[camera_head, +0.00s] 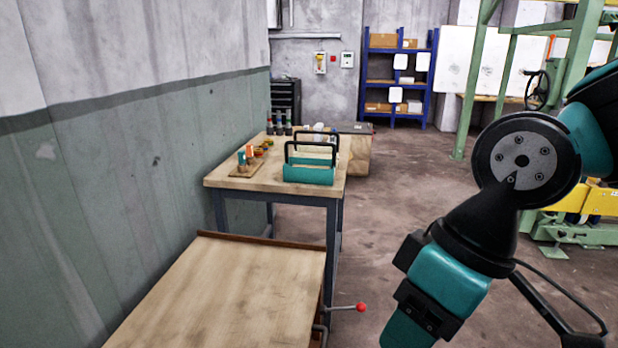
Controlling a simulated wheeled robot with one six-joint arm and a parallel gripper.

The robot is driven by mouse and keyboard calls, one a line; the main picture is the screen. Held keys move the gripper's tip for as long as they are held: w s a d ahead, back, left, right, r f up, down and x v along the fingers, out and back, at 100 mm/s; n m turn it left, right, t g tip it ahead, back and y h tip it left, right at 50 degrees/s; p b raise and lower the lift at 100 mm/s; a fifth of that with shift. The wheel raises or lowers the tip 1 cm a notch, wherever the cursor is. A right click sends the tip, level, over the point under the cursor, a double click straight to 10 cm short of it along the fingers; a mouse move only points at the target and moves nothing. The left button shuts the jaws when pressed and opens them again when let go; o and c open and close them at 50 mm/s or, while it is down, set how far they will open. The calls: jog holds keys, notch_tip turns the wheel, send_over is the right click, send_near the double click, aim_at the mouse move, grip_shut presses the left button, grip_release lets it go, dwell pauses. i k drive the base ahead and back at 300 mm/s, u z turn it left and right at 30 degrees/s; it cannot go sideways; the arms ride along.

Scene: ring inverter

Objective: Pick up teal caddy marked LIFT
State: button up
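A teal caddy (309,174) with black handles stands upright on the far wooden table (222,179), near that table's right front part. It is small in the view, and I cannot read any LIFT marking on it. My arm shows large at the right, well apart from the caddy and nearer to me. My gripper is not visible; the arm runs out of the bottom of the picture.
A bare wooden workbench (230,290) stands nearer, with a red-knobbed lever (361,307) at its right. A wooden board with coloured pegs (246,168) sits left of the caddy. Bottles (279,125) stand behind. Open floor (390,200) lies right of the tables.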

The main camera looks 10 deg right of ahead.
aim_at(303, 170)
jog(key=u, duration=0.55)
jog(key=k, duration=0.15)
jog(key=z, duration=1.6)
jog(key=i, duration=1.85)
jog(key=u, duration=1.1)
jog(key=i, duration=0.8)
jog(key=u, duration=0.75)
